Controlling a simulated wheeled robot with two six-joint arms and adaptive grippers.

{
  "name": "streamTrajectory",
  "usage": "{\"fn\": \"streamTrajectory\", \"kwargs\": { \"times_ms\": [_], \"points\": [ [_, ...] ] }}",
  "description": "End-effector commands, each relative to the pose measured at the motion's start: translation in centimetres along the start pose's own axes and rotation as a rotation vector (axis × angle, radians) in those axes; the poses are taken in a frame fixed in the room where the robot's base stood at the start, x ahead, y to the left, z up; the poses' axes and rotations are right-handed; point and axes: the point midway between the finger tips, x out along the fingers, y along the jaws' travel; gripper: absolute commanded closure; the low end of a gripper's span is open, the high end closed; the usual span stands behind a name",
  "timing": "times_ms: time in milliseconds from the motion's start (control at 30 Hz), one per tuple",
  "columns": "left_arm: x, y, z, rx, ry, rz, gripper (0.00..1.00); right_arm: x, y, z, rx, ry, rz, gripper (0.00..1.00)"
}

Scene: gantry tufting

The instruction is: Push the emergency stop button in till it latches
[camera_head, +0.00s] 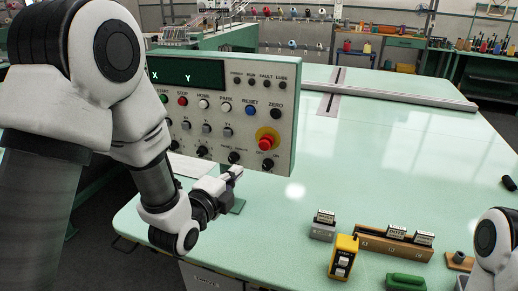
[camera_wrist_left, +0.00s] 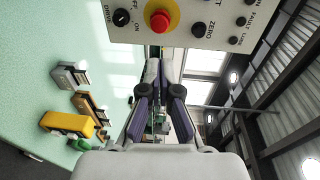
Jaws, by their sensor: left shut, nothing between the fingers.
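The emergency stop button (camera_head: 266,143) is a red mushroom head on a yellow round collar, at the lower right of the control panel (camera_head: 284,160). In the left wrist view the red button (camera_wrist_left: 159,20) is at the top centre, face on. My left gripper (camera_head: 236,171) is shut and empty, below and to the left of the button in the head view, apart from it. In the left wrist view the closed fingers (camera_wrist_left: 160,70) point toward the panel, with the button above their tips. Whether the button is latched cannot be told. My right gripper is out of view.
The panel also carries knobs, coloured buttons and a dark X Y display (camera_head: 185,73). A yellow device (camera_head: 343,257), a wooden block (camera_head: 375,246), a grey block (camera_head: 323,226) and a green case (camera_head: 405,282) lie on the pale green table (camera_head: 400,160). The table's middle is clear.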

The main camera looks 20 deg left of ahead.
Motion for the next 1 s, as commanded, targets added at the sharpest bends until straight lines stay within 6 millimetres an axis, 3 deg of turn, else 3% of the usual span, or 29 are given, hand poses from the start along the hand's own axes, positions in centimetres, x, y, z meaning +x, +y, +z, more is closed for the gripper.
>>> {"fn": "streamTrajectory", "kwargs": {
  "times_ms": [167,267,600,800,1000],
  "points": [
    [0.8,-0.1,0.0,0.001,0.0,0.001,1.0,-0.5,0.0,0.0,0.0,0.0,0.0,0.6],
    [2.2,-0.3,0.0,0.001,0.0,0.0,1.0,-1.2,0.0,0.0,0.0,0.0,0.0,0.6],
    [9.6,-0.4,0.0,-0.001,0.0,0.001,1.0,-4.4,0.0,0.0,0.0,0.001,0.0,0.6],
    [12.9,-0.3,0.0,-0.001,0.0,0.001,1.0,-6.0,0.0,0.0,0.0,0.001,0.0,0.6],
    [14.0,0.0,0.0,-0.001,0.0,0.001,1.0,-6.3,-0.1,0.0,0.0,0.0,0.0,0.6]
  ]
}}
